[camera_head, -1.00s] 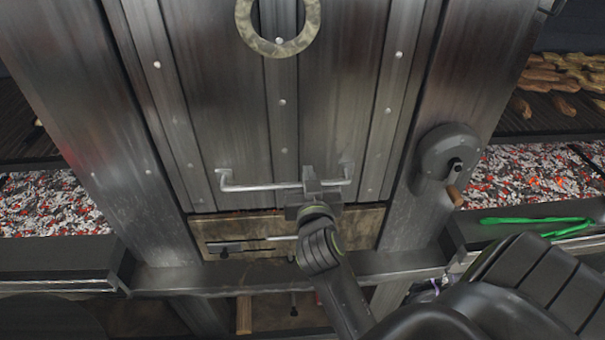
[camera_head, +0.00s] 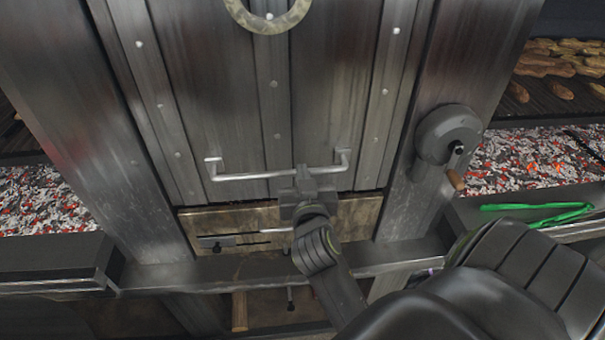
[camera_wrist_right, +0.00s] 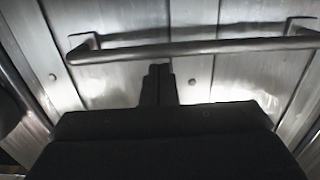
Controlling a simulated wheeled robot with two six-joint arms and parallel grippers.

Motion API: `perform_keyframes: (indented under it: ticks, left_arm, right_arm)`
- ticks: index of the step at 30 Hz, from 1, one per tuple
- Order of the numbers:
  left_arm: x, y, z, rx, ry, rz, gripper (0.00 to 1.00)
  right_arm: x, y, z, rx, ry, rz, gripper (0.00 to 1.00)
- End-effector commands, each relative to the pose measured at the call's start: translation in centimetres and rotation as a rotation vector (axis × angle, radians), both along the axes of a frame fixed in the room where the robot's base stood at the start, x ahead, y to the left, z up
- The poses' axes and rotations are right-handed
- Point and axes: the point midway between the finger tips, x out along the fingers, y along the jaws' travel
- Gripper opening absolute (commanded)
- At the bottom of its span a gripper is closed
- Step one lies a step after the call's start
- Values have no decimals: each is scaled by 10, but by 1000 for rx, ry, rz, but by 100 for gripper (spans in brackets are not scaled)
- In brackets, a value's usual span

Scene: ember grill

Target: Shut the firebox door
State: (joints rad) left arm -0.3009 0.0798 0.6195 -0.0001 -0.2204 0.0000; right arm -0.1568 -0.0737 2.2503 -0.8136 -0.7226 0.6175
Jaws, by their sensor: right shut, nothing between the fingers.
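The firebox door (camera_head: 235,120) is a tall riveted grey metal panel. Its lower edge lies along the top of a brass-coloured plate, with only a thin dark line between them. A silver bar handle (camera_head: 240,176) crosses its lower part and also shows in the right wrist view (camera_wrist_right: 220,47). My right gripper (camera_head: 301,172) is shut and empty in front of the door at the handle. In the right wrist view its closed fingertips (camera_wrist_right: 158,70) appear just below the bar; whether they touch it or the door, I cannot tell. My left gripper is not in view.
A round hub with a wooden-handled crank (camera_head: 447,135) is on the right post. Glowing embers (camera_head: 535,158) lie on both sides. Green tongs (camera_head: 535,210) rest on the right ledge. The brass plate (camera_head: 360,220) has a slider. A ring (camera_head: 268,22) hangs above.

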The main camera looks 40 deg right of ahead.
Motion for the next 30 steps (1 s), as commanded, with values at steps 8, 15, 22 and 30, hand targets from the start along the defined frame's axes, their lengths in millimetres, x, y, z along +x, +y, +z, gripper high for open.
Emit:
perform_keyframes:
  ticks: [8,15,22,30]
  left_arm:
    - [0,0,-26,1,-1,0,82]
    - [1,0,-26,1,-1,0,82]
    - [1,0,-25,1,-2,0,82]
    - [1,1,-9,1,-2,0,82]
  right_arm:
    - [1,-1,-29,4,8,-2,0]
    - [1,-1,-31,9,15,-3,0]
    - [1,-1,-29,6,13,-2,0]
    - [7,2,-6,0,-5,6,0]
